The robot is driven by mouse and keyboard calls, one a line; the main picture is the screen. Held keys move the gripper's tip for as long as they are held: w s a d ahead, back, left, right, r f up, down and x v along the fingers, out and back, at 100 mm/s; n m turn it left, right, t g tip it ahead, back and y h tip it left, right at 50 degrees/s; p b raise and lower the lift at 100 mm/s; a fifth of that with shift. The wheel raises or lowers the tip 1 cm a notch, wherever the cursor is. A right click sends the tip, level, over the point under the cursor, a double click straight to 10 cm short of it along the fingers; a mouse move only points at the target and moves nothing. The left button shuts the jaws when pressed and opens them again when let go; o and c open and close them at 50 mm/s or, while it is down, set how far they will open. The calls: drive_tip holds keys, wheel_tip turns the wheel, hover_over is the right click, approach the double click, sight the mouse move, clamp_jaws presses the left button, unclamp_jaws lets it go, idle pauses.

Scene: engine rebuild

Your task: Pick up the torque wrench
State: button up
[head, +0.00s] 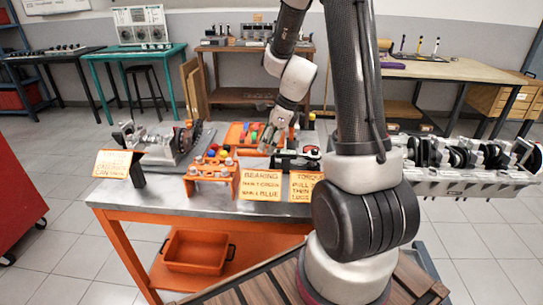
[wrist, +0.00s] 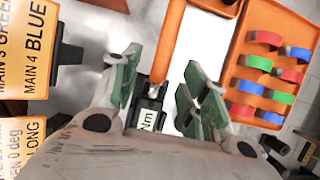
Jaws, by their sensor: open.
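The torque wrench shows in the wrist view as an orange handle (wrist: 169,42) joined to a dark body with an "Nm" label (wrist: 148,119). It lies between the fingers of my gripper (wrist: 160,88), which are open with their green pads on either side. I cannot tell whether either pad touches it. In the head view my gripper (head: 271,146) points down over the back part of the steel workbench, behind the signs.
An orange tray (wrist: 237,62) with coloured bearing shells lies right of the gripper in the wrist view. Yellow sign cards (head: 261,186) stand along the bench's front edge (head: 170,205). An orange rack (head: 211,184) is left of them. An engine block (head: 460,182) stands to the right.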

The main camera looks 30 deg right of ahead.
sight(265, 151)
drive_tip(key=x, duration=0.4)
drive_tip(key=shift+d+f, duration=0.1)
clamp_jaws()
wheel_tip(265, 151, up, 18)
idle(0.7)
drive_tip(key=c, duration=0.7)
unclamp_jaws()
drive_tip(key=shift+c, duration=0.2)
clamp_jaws()
